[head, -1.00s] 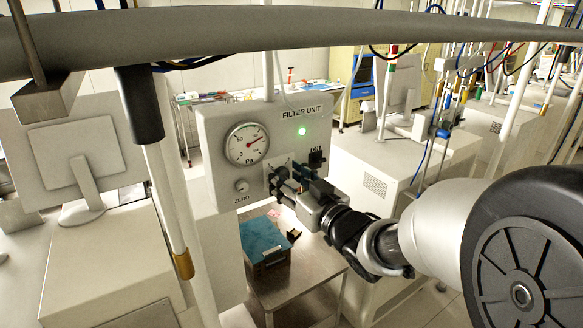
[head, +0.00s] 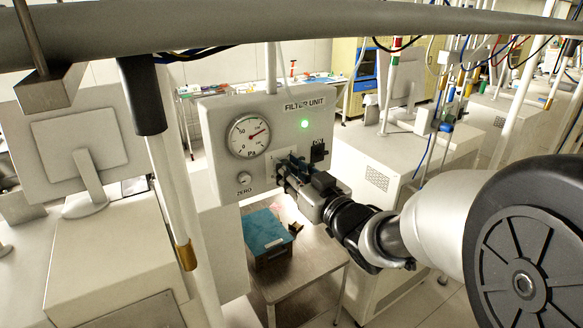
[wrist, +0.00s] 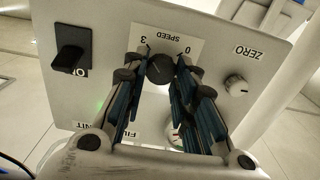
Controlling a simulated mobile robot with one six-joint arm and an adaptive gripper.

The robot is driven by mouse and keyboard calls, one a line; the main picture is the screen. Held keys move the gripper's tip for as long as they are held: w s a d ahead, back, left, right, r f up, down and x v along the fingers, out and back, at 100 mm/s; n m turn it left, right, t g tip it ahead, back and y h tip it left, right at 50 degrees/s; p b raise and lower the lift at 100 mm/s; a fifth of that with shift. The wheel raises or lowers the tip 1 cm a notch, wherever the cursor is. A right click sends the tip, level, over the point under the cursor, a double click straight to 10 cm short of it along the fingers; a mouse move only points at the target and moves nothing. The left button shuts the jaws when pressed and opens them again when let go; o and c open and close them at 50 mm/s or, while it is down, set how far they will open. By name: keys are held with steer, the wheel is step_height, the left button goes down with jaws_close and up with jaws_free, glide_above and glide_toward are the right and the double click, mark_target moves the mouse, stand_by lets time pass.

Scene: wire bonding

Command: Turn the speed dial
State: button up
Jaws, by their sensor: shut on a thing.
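The filter unit (head: 222,122) is a pale box with a round pressure gauge (head: 249,136), its needle pointing to the upper right. The black speed dial (wrist: 159,69) sits on a white plate marked SPEED (wrist: 176,44), with 0 and 3 at its sides, upside down in the wrist view. My gripper (wrist: 160,74) has its fingertips on both sides of the dial and is shut on it. In the head view my gripper (head: 287,168) reaches the panel from the right and hides the dial.
A black switch (head: 318,151) is just right of my gripper on the panel. The ZERO knob (head: 244,178) is to the left, below the gauge. A steel cart with a blue-topped box (head: 266,236) stands below. A pale pole (head: 168,190) stands left of the unit.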

steer(key=shift+f+n+b, duration=0.1)
steer(key=shift+n+b, duration=0.2)
steer(key=shift+b, duration=0.25)
steer(key=shift+s+a+f+n+b, duration=0.1)
steer(key=shift+n+b, duration=4.2)
steer(key=shift+b, duration=0.35)
steer(key=shift+a+n+b, duration=0.1)
steer(key=shift+n+b, duration=4.2)
steer(key=shift+b, duration=0.3)
steer(key=o, duration=1.1)
steer(key=shift+c, duration=0.2)
steer(key=shift+d, duration=0.1)
